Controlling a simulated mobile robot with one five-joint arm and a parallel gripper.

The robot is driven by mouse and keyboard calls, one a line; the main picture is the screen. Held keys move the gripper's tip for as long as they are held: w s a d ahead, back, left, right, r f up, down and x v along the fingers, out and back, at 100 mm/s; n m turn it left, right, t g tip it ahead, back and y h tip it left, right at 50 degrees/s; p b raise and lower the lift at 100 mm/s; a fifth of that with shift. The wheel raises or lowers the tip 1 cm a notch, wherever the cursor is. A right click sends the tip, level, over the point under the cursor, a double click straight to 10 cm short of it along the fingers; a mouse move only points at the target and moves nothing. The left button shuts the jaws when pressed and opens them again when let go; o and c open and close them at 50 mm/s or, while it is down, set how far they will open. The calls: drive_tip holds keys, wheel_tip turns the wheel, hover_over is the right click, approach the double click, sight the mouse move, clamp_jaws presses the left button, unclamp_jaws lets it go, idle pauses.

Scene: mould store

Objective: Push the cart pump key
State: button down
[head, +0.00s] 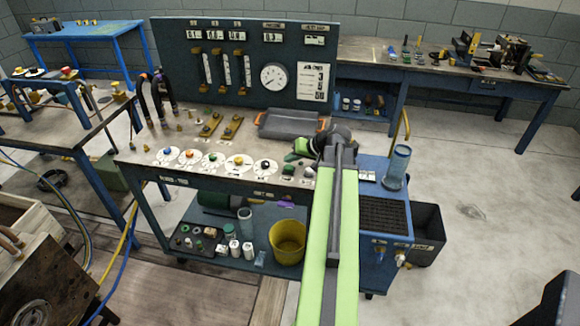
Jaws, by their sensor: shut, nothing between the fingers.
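The cart (140,160) stands in the middle with a dark upright panel at its back. Along its front edge is a row of small coloured keys on white discs: blue (167,151), orange (189,155), green (212,158), yellow (238,160) and black (264,164). A small green key (289,168) sits at the right end. The labels are too small to read, so I cannot tell which is the pump key. My gripper (291,157) is shut and empty, close over the right end of the row. Whether it touches anything is unclear; my arm hides the cart's right part.
A grey tray with orange handles (288,124) lies behind my gripper. A clear cylinder (397,166) stands on the blue unit at right. A yellow bucket (287,243) sits on the lower shelf. Hoses (160,95) rise at the cart's left. Floor at the right is open.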

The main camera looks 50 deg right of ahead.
sight(291, 168)
drive_tip(key=shift+r, duration=0.1)
wheel_tip(291, 168, up, 6)
drive_tip(key=p, duration=0.6)
